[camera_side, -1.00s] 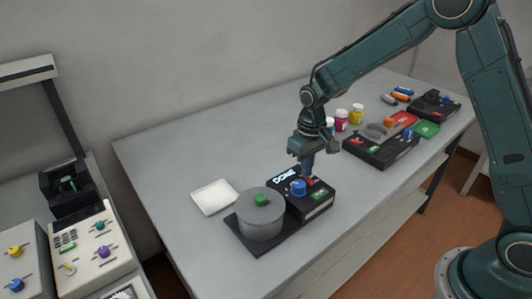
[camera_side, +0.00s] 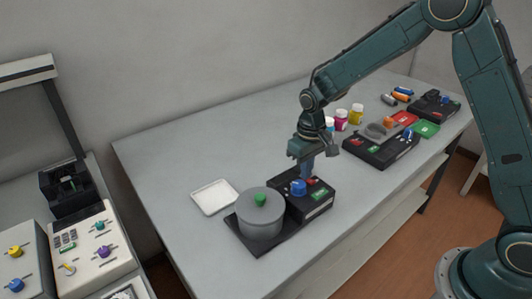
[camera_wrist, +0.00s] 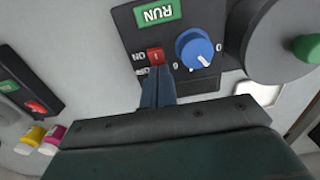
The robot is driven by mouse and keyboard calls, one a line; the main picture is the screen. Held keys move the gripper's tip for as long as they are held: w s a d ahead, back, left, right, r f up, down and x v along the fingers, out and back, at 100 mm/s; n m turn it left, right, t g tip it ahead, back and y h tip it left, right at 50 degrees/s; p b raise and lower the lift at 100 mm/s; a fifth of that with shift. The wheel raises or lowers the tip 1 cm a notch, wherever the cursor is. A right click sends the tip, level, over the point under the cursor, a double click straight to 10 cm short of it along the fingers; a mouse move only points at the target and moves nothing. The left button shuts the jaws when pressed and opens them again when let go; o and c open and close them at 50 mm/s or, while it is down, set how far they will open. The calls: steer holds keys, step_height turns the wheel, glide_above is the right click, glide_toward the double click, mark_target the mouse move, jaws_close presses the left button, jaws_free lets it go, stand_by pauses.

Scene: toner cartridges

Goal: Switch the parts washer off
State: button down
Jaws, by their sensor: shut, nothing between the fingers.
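The parts washer seems to be the unit with a grey lidded pot (camera_side: 260,222) and a black control box (camera_side: 318,205) on a dark base. The box has a blue dial (camera_side: 298,187) and a red switch (camera_wrist: 156,56) with ON lettering beside it. A green RUN sign (camera_wrist: 158,13) shows upside down in the wrist view. My gripper (camera_wrist: 157,72) is shut and empty, pointing down at the box. Its fingertips are at the red switch's edge; I cannot tell whether they touch it. The pot's green lid knob (camera_wrist: 307,47) is to the right in the wrist view.
A white tray (camera_side: 214,197) lies left of the pot. Small coloured bottles (camera_side: 341,121) stand behind my gripper. Another black unit (camera_side: 380,149) with red and green parts is to the right. A beige panel with knobs (camera_side: 92,253) stands at the far left. The bench's back left is clear.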

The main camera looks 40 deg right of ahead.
steer(key=shift+r, duration=3.45)
steer(key=shift+r, duration=0.1)
steer(key=s+d+r+t, duration=0.2)
steer(key=s+r+t, duration=0.1)
steer(key=s+r, duration=0.95)
steer(key=s+r+t, duration=0.2)
steer(key=s, duration=1.2)
steer(key=shift+s+d+r+t, duration=0.15)
steer(key=shift+d+r+t, duration=0.1)
steer(key=shift+t, duration=0.05)
